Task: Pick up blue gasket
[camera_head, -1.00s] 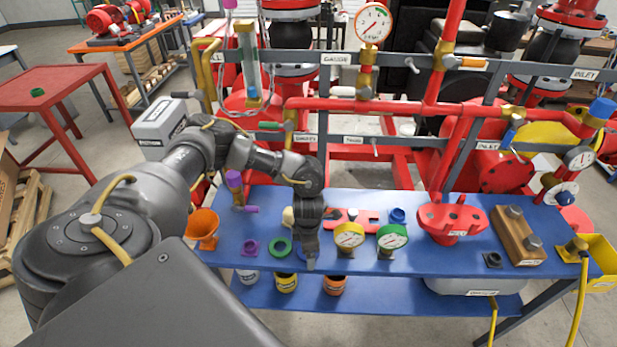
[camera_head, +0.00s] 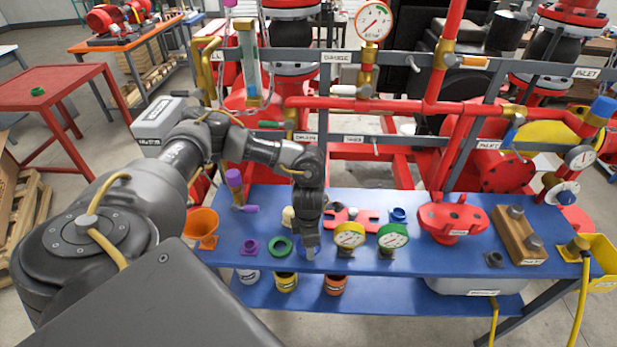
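The blue gasket (camera_head: 301,251) lies on the blue bench top, just right of the green gasket (camera_head: 280,248). It is mostly hidden behind my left gripper. My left gripper (camera_head: 310,252) points down over the gasket, its tips close to the bench top. The fingers are too small and dark to tell whether they are open or shut, or whether they touch the gasket. My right gripper is not in view.
A purple gasket (camera_head: 249,247) lies left of the green one. A yellow gauge (camera_head: 349,236) and a green gauge (camera_head: 393,237) stand close right of my gripper. A red wrench-like plate (camera_head: 352,216) lies behind. An orange funnel (camera_head: 202,224) stands at the bench's left end.

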